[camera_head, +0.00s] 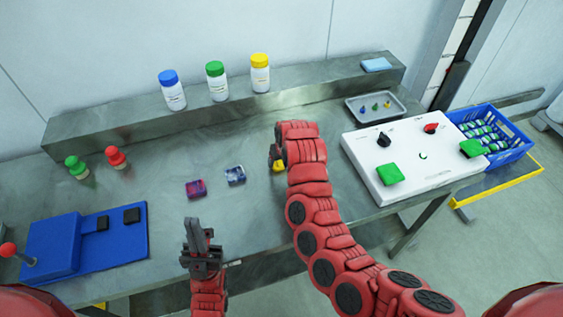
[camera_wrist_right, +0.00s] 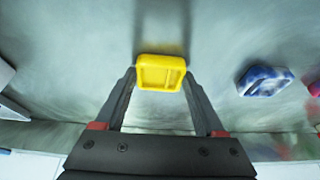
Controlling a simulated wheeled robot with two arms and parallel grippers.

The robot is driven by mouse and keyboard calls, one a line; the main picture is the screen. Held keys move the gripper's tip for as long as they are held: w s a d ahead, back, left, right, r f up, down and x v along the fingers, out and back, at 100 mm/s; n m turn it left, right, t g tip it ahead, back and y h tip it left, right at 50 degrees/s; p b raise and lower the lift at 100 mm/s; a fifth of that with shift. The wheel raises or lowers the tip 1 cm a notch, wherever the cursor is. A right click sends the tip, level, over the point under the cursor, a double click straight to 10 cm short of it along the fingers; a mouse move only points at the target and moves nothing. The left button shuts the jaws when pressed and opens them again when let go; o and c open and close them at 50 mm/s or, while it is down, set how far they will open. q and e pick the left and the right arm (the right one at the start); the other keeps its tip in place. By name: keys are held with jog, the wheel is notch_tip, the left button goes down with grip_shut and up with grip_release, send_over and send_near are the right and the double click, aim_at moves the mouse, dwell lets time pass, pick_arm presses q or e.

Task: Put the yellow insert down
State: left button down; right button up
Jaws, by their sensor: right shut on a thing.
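The yellow insert (camera_wrist_right: 160,72) is a small squarish block with a recessed face, held between the fingertips of my right gripper (camera_wrist_right: 160,80). In the head view, only a bit of the yellow insert (camera_head: 279,167) shows beside my right gripper (camera_head: 275,160), over the middle of the steel table (camera_head: 250,200); the red arm hides the rest. I cannot tell whether the insert touches the table. My left gripper (camera_head: 200,238) is near the table's front edge, apart from any object; its finger gap is not clear.
A blue-white block (camera_head: 235,176) and a red-purple block (camera_head: 196,188) lie left of the right gripper. A white panel (camera_head: 408,150) and a grey tray (camera_head: 377,108) are at right. Bottles (camera_head: 216,82) stand on the back ledge. A blue fixture (camera_head: 90,245) is at left.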

jog(key=shift+f, duration=0.2)
jog(key=o, duration=1.3)
jog(key=shift+r, duration=0.2)
